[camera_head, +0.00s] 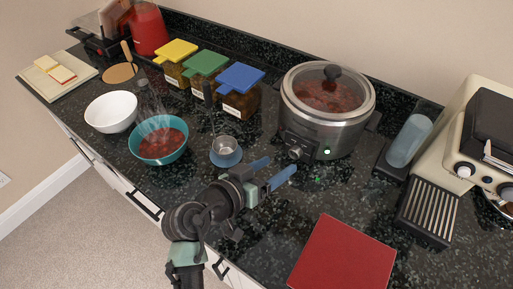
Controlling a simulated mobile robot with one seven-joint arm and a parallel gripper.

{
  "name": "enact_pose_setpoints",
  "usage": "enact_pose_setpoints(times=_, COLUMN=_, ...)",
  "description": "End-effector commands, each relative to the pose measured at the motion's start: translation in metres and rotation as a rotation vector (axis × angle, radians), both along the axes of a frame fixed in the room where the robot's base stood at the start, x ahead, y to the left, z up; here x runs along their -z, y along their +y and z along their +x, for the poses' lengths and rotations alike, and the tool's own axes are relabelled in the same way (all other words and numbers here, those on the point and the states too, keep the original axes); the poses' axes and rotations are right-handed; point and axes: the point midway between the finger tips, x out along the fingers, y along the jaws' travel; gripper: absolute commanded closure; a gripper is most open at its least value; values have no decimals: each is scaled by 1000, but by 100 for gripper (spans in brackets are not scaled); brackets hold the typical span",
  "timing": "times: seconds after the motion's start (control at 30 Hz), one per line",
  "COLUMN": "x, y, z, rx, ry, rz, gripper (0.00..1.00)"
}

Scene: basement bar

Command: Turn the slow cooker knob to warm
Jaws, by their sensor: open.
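The slow cooker (335,125) stands on the dark counter, a round steel pot with a glass lid and red food inside. The fingers look apart from the knob. The knob's markings are too small to read.
A blue saucer (226,160) with a metal cup and a teal bowl (161,155) of red food stand left of my gripper. A red board (343,258) lies at front right. An espresso machine (470,150) stands at right. Lidded jars (240,103) stand behind.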

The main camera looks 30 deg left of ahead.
Motion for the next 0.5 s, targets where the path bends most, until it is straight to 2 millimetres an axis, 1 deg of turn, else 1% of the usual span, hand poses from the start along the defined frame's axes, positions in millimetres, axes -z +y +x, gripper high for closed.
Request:
enact_pose_setpoints(times=0.03, x=-3, y=3, z=-12, rx=-4, ry=-1, rz=0, gripper=28)
enact_pose_setpoints(times=0.2, x=-15, y=7, z=-41, rx=-2, ry=1, rz=1, gripper=28)
enact_pose_setpoints(times=0.33, x=-21, y=10, z=-54, rx=-1, ry=-1, rz=0, gripper=28)
enact_pose_setpoints(times=0.5, x=-24, y=10, z=-61, rx=0, ry=0, rz=0, gripper=28)
